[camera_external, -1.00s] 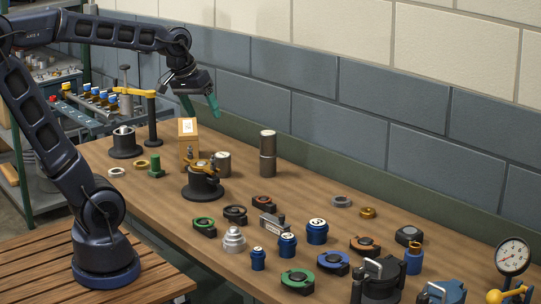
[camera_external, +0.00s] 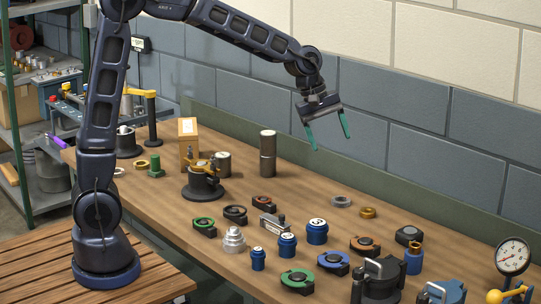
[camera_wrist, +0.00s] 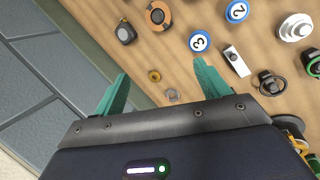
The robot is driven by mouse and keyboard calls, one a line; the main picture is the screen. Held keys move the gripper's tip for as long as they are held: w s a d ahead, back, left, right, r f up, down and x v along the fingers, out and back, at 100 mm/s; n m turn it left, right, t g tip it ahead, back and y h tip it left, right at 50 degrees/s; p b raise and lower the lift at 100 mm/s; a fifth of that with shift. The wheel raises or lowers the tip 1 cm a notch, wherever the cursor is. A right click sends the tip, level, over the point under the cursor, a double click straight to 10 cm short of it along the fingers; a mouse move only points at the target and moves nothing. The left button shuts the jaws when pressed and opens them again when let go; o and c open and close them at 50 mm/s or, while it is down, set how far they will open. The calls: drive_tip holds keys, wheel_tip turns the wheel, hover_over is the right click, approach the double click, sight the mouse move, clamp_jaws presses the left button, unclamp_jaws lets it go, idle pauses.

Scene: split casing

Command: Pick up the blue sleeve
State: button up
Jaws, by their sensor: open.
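Several blue cylindrical pieces stand on the wooden bench; I cannot tell which one the task calls the sleeve. Three have numbered white tops: a small one (camera_external: 258,260), a middle one (camera_external: 287,246) and a large one (camera_external: 317,233). The one marked 3 (camera_wrist: 199,41) and the one marked 2 (camera_wrist: 237,11) show in the wrist view. Another blue cylinder (camera_external: 413,264) with a brass-coloured top stands farther right. My gripper (camera_external: 331,143) is open and empty, high above the back of the bench, its green fingers spread; they also show in the wrist view (camera_wrist: 160,68).
A grey ring (camera_external: 341,201) and a brass ring (camera_external: 368,212) lie below my gripper. An orange-and-black clamp ring (camera_external: 364,246), a green one (camera_external: 298,280) and a silver stepped piece (camera_external: 234,239) crowd around the blue pieces. A tall metal cylinder (camera_external: 268,153) stands left.

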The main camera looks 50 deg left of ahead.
drive_tip(key=w+d+f+n+g, duration=0.1)
drive_tip(key=w+d+f+n, duration=0.3)
drive_tip(key=d+f, duration=0.55)
drive_tip(key=n+g+h, duration=0.1)
drive_tip(key=n, duration=0.2)
approach(416, 259)
drive_tip(key=w+a, duration=0.2)
drive_tip(key=x, duration=0.6)
drive_tip(key=shift+w+d+f, duration=0.1)
drive_tip(key=shift+w+f, duration=0.1)
drive_tip(key=shift+w, duration=0.05)
drive_tip(key=shift+s+x, duration=0.2)
drive_tip(key=shift+x, duration=1.15)
drive_tip(key=shift+s+x, duration=0.15)
drive_tip(key=shift+x, duration=1.15)
clamp_jaws()
